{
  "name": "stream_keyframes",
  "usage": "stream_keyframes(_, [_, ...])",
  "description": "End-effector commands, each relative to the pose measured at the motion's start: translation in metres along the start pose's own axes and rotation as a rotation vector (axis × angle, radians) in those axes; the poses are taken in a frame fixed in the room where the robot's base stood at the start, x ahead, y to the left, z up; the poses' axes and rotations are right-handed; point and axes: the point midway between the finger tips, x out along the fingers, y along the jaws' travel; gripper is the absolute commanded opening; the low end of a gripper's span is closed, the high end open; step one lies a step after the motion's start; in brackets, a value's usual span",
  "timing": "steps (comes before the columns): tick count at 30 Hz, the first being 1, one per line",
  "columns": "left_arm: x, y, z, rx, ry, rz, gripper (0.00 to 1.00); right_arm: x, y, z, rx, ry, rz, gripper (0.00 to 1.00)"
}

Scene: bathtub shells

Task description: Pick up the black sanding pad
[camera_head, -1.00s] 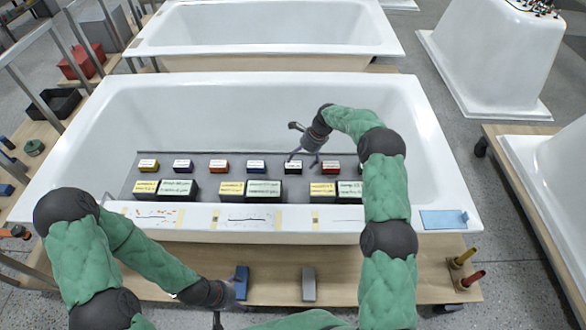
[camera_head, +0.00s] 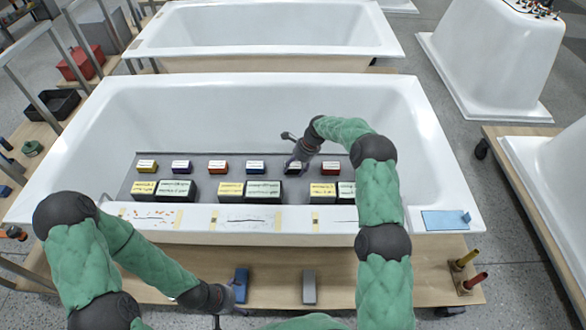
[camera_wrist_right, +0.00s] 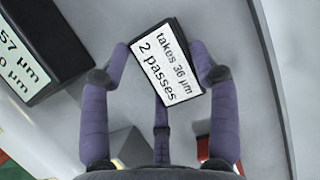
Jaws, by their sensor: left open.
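The black sanding pad (camera_wrist_right: 165,65), with a white label reading "takes 36 µm 2 passes", sits in the row of small labelled pads on the grey mat in the tub. In the head view my right gripper (camera_head: 293,163) is down over it and partly hides it. In the right wrist view the purple fingers of my right gripper (camera_wrist_right: 161,58) are on both sides of the pad, very close to its edges; whether they press on it I cannot tell. My left gripper (camera_head: 235,295) is open and low at the front board, beside a blue block (camera_head: 241,283).
Other pads stand in the row: a blue one (camera_head: 255,167) to the left and a red one (camera_head: 329,168) to the right. Larger black blocks (camera_head: 263,191) stand close in front. A grey block (camera_head: 309,287) lies on the front board. The tub's back floor is clear.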

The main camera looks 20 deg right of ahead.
Motion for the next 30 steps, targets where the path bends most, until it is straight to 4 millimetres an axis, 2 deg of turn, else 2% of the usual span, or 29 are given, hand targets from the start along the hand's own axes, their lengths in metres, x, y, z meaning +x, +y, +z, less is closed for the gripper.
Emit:
stream_keyframes(11, [-0.001,0.001,0.000,0.000,0.000,0.000,1.00,-0.002,0.001,0.001,0.000,0.000,0.002,0.28])
stream_keyframes(20, [-0.014,0.005,0.001,0.000,0.000,0.000,1.00,-0.033,0.001,0.014,-0.001,0.000,0.000,0.28])
stream_keyframes(30, [-0.025,0.009,0.001,0.000,0.000,0.000,1.00,-0.066,0.032,0.029,-0.001,0.000,0.000,0.28])
